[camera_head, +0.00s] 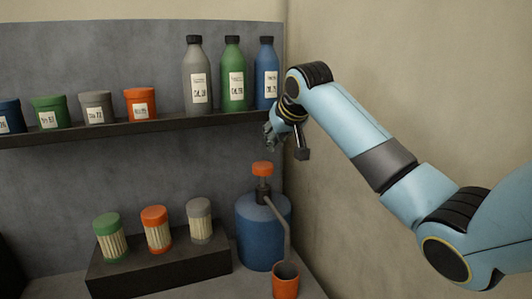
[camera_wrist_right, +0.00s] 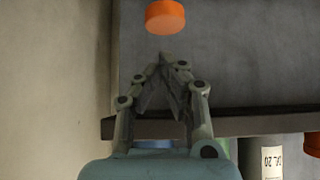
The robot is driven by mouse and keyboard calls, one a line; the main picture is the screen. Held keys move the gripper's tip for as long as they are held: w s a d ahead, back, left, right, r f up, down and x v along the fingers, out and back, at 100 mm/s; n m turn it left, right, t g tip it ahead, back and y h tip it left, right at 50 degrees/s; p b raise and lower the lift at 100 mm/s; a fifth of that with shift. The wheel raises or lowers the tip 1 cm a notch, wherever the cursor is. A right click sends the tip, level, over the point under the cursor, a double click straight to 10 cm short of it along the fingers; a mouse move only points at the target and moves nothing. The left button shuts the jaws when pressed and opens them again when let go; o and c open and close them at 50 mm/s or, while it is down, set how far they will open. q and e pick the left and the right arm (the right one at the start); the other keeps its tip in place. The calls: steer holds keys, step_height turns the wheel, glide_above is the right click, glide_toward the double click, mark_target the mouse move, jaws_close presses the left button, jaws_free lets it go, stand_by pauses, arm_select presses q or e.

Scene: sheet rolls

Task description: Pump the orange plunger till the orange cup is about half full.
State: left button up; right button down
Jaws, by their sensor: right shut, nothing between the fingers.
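The orange plunger (camera_head: 263,169) stands raised on top of a blue dispenser tank (camera_head: 260,235) at the lower middle right of the head view. A grey spout (camera_head: 281,222) slopes down from it toward the orange cup (camera_head: 286,283), which stands upright at the front. The cup's inside looks dark and its level cannot be told. My right gripper (camera_head: 269,137) is shut and empty, a short way above the plunger and apart from it. In the right wrist view the shut fingertips (camera_wrist_right: 167,62) point toward the orange plunger top (camera_wrist_right: 165,16). My left gripper is not in view.
A shelf (camera_head: 150,127) with grey, green and blue bottles and several pots runs close to my right gripper. Three ribbed containers with green, orange and grey lids stand on a dark block (camera_head: 160,268) left of the tank. A bare wall (camera_head: 400,80) is on the right.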

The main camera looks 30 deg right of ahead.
mark_target(268, 167)
steer(key=p+x, duration=0.1)
steer(key=x, duration=0.6)
steer(key=shift+w+f, duration=0.35)
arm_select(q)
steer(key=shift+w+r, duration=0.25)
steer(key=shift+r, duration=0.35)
arm_select(e)
step_height(268, 167, down, 5)
steer(key=shift+s+b, duration=0.1)
steer(key=shift+b, duration=0.9)
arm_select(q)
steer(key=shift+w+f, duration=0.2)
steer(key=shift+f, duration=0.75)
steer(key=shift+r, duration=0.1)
